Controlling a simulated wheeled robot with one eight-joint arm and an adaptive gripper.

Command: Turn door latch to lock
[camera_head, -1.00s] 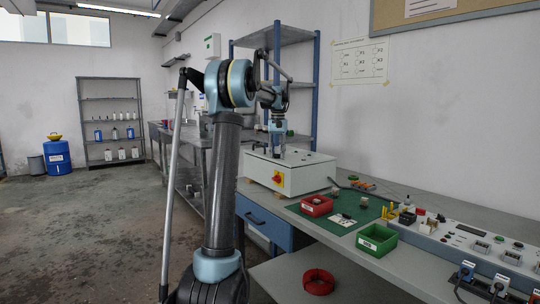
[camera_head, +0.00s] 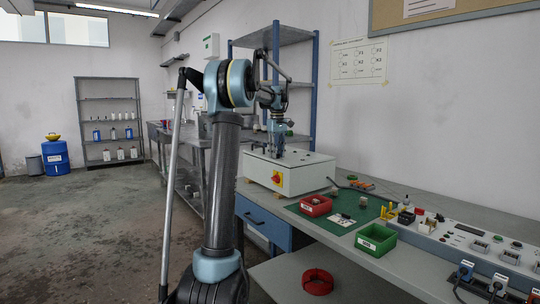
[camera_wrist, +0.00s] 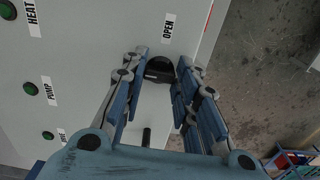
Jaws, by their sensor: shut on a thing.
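The plate processor is a white box (camera_head: 302,178) on the bench, with a red and yellow switch on its front. My gripper (camera_head: 276,152) points down at its top, and also shows in the wrist view (camera_wrist: 162,64). Its blue fingers are shut on the black door latch (camera_wrist: 160,71), which sits between the fingertips. The OPEN label (camera_wrist: 168,28) lies just beyond the latch. A second black part (camera_wrist: 147,137) shows nearer, between the fingers. The latch's exact angle is partly hidden by the fingers.
Green HEAT (camera_wrist: 6,10) and PUMP (camera_wrist: 30,89) buttons, and another below, line the panel's left. A red bin (camera_head: 315,206) and green bin (camera_head: 376,240) stand on the bench to the right. A blue-post shelf rises behind the box.

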